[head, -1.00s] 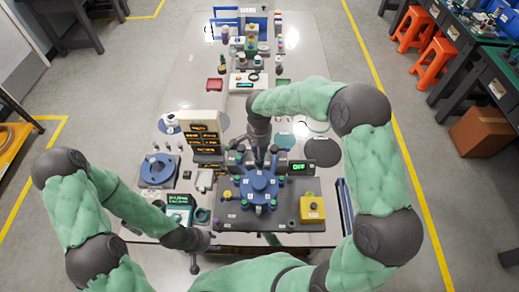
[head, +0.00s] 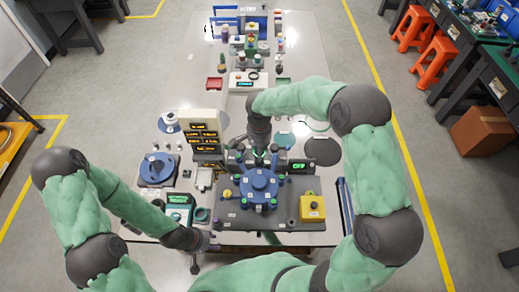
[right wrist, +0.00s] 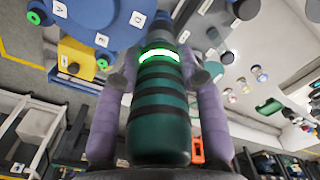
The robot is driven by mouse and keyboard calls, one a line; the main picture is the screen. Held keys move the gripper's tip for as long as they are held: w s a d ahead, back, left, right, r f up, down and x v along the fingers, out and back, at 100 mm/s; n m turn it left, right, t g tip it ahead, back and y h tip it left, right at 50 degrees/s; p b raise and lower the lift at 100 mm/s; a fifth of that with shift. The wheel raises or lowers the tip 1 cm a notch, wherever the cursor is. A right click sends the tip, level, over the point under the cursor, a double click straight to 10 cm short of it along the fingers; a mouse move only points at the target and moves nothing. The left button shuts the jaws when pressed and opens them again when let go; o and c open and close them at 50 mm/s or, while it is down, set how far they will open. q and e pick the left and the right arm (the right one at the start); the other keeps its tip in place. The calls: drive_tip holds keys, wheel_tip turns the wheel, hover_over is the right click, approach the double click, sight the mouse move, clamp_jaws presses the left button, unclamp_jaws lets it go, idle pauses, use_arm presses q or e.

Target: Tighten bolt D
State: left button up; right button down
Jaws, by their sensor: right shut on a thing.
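The round blue flange (head: 258,184) with bolts around its rim sits on a dark fixture plate in the head view. Its edge shows at top left in the right wrist view (right wrist: 90,22), with letter labels and green-ended bolts. A label that reads like D (right wrist: 138,19) lies near the tool. My right gripper (head: 260,150) is at the flange's far edge, shut on a dark-green banded driver (right wrist: 160,105) with a lit green ring. The driver's tip and any contact with bolt D are hidden. My left gripper (head: 195,256) hangs low left of the fixture; its fingers are too small to judge.
A yellow box with a button (head: 312,208) stands on the right of the fixture plate (head: 290,225). A beige display tower (head: 199,133), a blue round part (head: 157,168) and a green-screened meter (head: 178,212) stand to the left.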

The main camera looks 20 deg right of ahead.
idle(0.7)
drive_tip(key=shift+r+p, duration=1.35)
drive_tip(key=shift+r, duration=1.2)
drive_tip(key=shift+f, duration=0.1)
